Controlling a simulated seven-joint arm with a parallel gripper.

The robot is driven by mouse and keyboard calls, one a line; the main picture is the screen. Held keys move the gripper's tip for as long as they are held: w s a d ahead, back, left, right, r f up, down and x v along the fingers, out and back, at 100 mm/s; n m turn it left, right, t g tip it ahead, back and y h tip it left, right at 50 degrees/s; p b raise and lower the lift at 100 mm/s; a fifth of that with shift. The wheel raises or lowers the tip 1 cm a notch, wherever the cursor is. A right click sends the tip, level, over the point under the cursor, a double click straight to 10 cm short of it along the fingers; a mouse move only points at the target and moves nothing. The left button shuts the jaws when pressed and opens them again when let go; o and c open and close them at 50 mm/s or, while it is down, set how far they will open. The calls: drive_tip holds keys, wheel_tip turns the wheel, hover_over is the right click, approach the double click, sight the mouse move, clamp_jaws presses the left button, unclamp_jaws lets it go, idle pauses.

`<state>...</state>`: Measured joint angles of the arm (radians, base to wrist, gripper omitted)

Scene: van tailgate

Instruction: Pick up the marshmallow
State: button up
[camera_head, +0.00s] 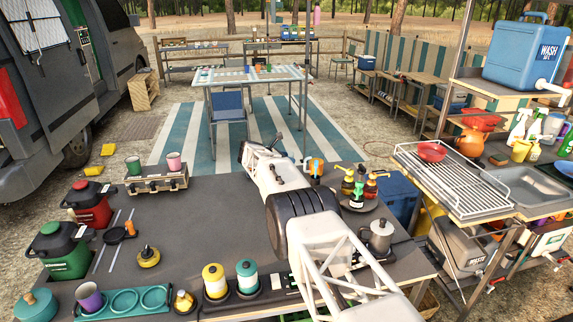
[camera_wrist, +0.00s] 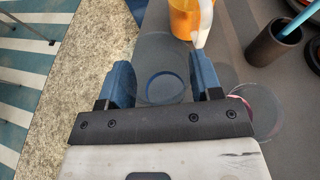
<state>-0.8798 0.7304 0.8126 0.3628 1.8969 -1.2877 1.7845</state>
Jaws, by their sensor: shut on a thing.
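I cannot make out a marshmallow in either view. In the wrist view, my gripper (camera_wrist: 164,82) has its two blue fingers apart, one on each side of a clear, see-through round thing (camera_wrist: 165,58) like a glass jar. The fingers are closed on its sides. A dark round ring (camera_wrist: 165,87) shows through it, low between the fingers; whether anything is inside is unclear. The clear thing is over or near the dark tabletop's edge; its height is unclear. In the head view, my arm hides most of the gripper at the table's far edge.
An orange mug (camera_wrist: 184,18) with a white handle stands just beyond the fingers. A dark cup (camera_wrist: 272,47) holding a blue stick is to the right. Another clear round thing (camera_wrist: 262,108) is close right of the gripper. Pump bottles (camera_head: 358,188) stand right of my arm.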

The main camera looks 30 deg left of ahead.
drive_tip(key=shift+f, duration=1.05)
drive_tip(key=shift+f, duration=0.15)
drive_tip(key=o, duration=0.9)
drive_tip(key=shift+o, duration=0.2)
drive_tip(key=shift+s+a+r, duration=0.3)
drive_tip(key=shift+s+r, duration=0.05)
drive_tip(key=shift+s, duration=0.05)
drive_tip(key=v, duration=1.1)
drive_tip(key=shift+d, duration=0.1)
